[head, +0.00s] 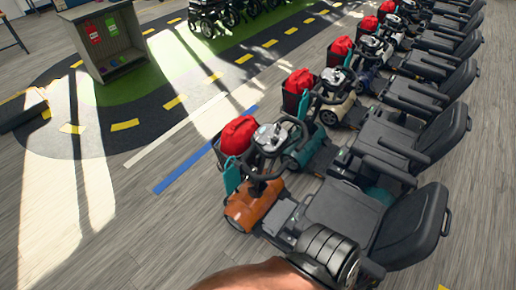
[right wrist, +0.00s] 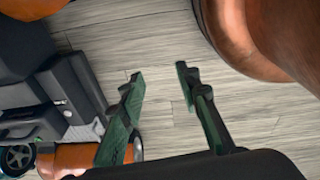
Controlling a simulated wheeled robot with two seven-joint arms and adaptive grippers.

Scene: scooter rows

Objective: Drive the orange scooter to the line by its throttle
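The orange scooter (head: 250,205) stands nearest in the row in the head view, with a red bag (head: 238,135) at its front, dark handlebars (head: 272,150) and a black seat (head: 412,228). Its throttle is too small to make out. A blue line (head: 205,150) lies on the floor up and left of the scooter, with a white line (head: 175,132) beyond it. My right gripper (right wrist: 160,73) is open and empty in the right wrist view, its green fingers over bare floor. It is not clearly seen in the head view. My left gripper is in neither view.
Several similar scooters (head: 335,95) with red bags stand close together behind the orange one. The wooden floor (head: 130,225) left of the scooter is clear.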

